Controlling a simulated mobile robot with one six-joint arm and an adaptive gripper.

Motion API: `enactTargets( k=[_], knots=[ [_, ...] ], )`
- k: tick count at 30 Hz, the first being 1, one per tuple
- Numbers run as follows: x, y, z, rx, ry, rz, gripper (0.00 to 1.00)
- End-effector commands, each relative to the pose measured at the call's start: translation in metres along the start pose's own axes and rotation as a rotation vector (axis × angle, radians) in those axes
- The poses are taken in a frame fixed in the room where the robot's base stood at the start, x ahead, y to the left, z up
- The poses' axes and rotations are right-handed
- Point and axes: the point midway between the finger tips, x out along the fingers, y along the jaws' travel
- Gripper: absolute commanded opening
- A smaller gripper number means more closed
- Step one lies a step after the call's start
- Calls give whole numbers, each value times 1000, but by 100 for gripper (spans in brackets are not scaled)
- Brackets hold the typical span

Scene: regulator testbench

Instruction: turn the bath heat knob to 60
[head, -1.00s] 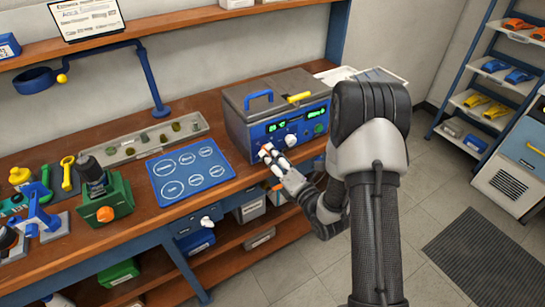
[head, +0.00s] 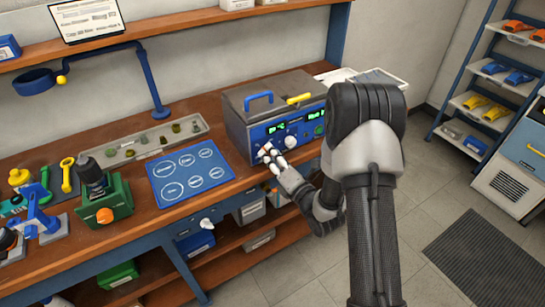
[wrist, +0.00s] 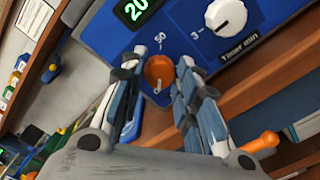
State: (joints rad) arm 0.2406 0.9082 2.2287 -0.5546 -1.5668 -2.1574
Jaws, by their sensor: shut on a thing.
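The bath (head: 262,98) is a grey box with a blue front panel at the right end of the bench. In the wrist view an orange-brown knob (wrist: 158,72) with a pale mark on its lower side sits on that panel, below a green display (wrist: 133,9) reading 20. "50" is printed just above the knob. My gripper (wrist: 163,62) is shut on this knob, one finger at each side. In the head view my gripper (head: 268,153) is at the panel's lower left and hides most of the knob.
A white timer knob (wrist: 227,16) is right of the orange knob, close to my right finger. A blue mat (head: 188,175) with white circles lies left of the bath. Shelves (head: 495,85) stand at the right.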

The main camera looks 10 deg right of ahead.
Motion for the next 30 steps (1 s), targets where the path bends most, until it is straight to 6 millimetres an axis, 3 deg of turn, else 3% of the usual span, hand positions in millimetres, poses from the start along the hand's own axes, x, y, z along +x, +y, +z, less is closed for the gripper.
enactTargets(
  k=[4,16,30],
  knots=[
    [0,0,0,0,0,0,6],
    [0,0,0,77,0,0,5],
    [0,-1,0,470,1,0,5]
  ],
)
